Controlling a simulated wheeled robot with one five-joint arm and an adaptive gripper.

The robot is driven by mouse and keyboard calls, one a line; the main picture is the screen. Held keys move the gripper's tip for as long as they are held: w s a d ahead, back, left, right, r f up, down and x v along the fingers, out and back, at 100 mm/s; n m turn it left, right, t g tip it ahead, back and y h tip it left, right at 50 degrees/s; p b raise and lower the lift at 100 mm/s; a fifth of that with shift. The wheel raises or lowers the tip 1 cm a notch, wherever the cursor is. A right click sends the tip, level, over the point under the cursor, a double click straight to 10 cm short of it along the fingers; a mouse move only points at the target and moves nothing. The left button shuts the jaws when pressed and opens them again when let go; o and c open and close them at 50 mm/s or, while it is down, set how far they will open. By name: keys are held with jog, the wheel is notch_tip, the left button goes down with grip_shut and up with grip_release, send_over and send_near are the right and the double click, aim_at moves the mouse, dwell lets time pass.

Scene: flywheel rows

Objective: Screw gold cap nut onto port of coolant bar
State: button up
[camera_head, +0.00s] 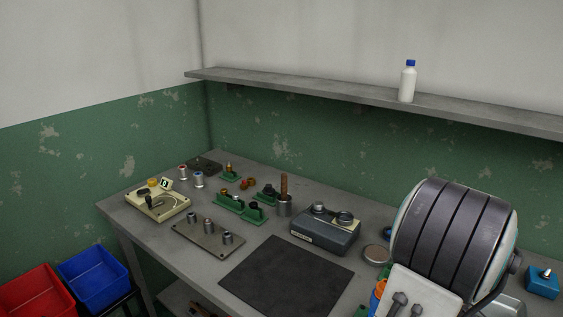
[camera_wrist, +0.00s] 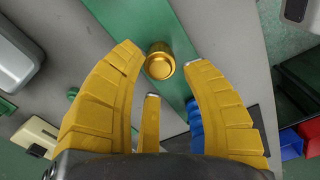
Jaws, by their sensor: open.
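In the wrist view, a round gold cap nut (camera_wrist: 160,62) stands on or above a long green bar (camera_wrist: 185,38). The bar looks like the coolant bar, and I cannot make out its port. My gripper (camera_wrist: 164,58) is open. Its yellow fingers are spread on either side of the cap nut, with gaps showing, and a third finger points up below it. I cannot tell the nut's height above the bar. A blue part (camera_wrist: 195,122) shows beside the right finger. In the head view, my gripper and this nut cannot be made out.
In the head view, a grey bench holds a dark mat (camera_head: 287,276), a grey box device (camera_head: 325,232), a plate with metal posts (camera_head: 208,240) and small green holders (camera_head: 238,208). Red (camera_head: 35,295) and blue (camera_head: 92,278) bins stand left. A bottle (camera_head: 407,82) stands on the shelf.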

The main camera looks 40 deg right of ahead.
jog(key=shift+f, duration=0.2)
jog(key=shift+f+b, duration=1.3)
jog(key=shift+f, duration=0.05)
jog(key=c, duration=0.8)
jog(key=m, duration=0.5)
jog(key=shift+m, duration=0.5)
jog(key=m, duration=0.4)
